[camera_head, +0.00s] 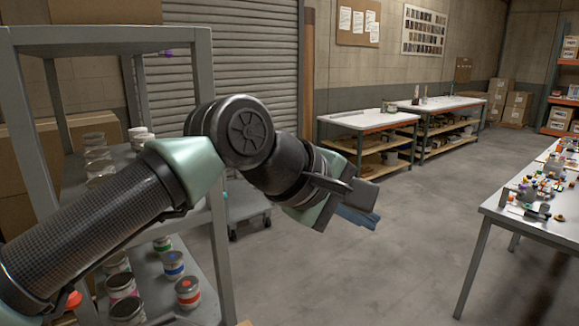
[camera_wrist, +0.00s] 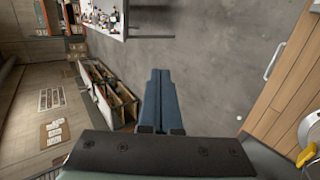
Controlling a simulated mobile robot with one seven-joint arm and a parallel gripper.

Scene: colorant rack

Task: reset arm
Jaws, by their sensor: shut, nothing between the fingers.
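My arm reaches across the head view from the lower left, in front of the grey metal rack (camera_head: 218,230). My gripper (camera_head: 358,217) hangs in open air to the right of the rack, over the grey floor. In the wrist view its two blue fingers (camera_wrist: 159,80) lie together with nothing between them. The rack holds several small paint cans, including one with a red label (camera_head: 188,291) and one with a blue label (camera_head: 173,264). My arm hides part of the rack's shelves.
A white table (camera_head: 490,205) with small colourful items stands at the right. Two workbenches (camera_head: 368,119) stand at the back. A grey cart (camera_head: 245,203) is behind my arm. The floor between the rack and the right table is clear. The wrist view shows a wooden panel (camera_wrist: 285,85).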

